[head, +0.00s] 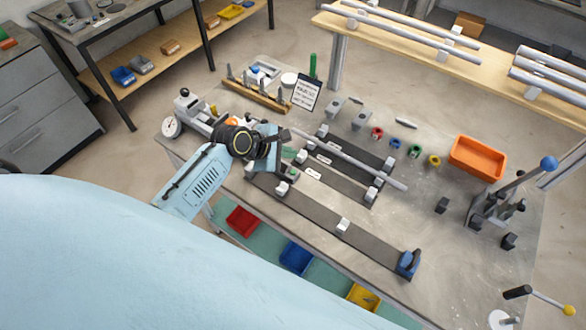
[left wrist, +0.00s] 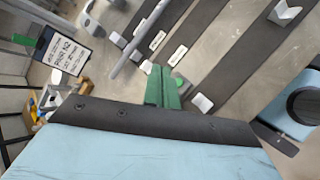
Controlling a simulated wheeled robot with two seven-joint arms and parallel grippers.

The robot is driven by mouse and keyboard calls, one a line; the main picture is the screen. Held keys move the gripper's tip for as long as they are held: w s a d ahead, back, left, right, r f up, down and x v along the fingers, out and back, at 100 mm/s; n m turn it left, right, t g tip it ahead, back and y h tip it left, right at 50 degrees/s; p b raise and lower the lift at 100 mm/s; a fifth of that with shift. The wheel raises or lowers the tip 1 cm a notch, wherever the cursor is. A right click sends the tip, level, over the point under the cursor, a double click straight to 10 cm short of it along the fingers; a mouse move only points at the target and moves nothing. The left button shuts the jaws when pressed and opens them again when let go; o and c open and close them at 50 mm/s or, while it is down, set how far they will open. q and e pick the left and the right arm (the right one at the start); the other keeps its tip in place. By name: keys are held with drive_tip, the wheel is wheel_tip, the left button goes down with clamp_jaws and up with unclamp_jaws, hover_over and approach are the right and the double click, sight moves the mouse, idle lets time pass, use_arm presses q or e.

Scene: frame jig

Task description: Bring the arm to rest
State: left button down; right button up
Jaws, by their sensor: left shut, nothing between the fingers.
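My left gripper (head: 284,138) is over the left part of the workbench (head: 460,265), beside the frame jig. In the left wrist view its green fingers (left wrist: 162,86) are closed together with nothing between them. The jig's dark rails (head: 315,209) lie below and to the right, with white blocks on them. A grey tube (head: 350,160) rests across the rails, close to the gripper; it also shows in the left wrist view (left wrist: 137,40). I cannot tell the exact gap between gripper and tube. My right gripper is not in view.
An orange bin (head: 478,158), small coloured rings (head: 415,151) and a lever press (head: 500,200) stand on the right of the bench. A sign (head: 306,92) and a wooden peg rack (head: 257,96) stand at the back left. Tubes (head: 400,32) lie on a far shelf.

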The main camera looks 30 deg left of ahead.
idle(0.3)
use_arm(q)
drive_tip(key=s+d+m+g+y, duration=0.2)
drive_tip(key=s+d+m+g, duration=0.15)
drive_tip(key=s+m, duration=1.05)
drive_tip(key=s+a+r+m+y, duration=0.1)
drive_tip(key=s+r+m, duration=0.25)
drive_tip(key=s, duration=0.25)
drive_tip(key=s+r+m+y, duration=0.2)
drive_tip(key=s+r+m, duration=0.1)
drive_tip(key=s+m, duration=0.3)
wheel_tip(320, 180, down, 36)
drive_tip(key=s+g+b, duration=0.2)
drive_tip(key=b, duration=0.8)
drive_tip(key=s+a+f+b, duration=0.1)
drive_tip(key=s+f+b, duration=0.3)
drive_tip(key=s+f, duration=0.3)
drive_tip(key=s+a+f+g+b, duration=0.1)
drive_tip(key=s+f+b, duration=0.3)
drive_tip(key=s+f, duration=0.4)
wheel_tip(320, 180, down, 7)
drive_tip(key=shift+s+a+f, duration=0.1)
drive_tip(key=shift+s+a, duration=0.2)
drive_tip(key=shift+a, duration=0.2)
drive_tip(key=shift+n, duration=0.25)
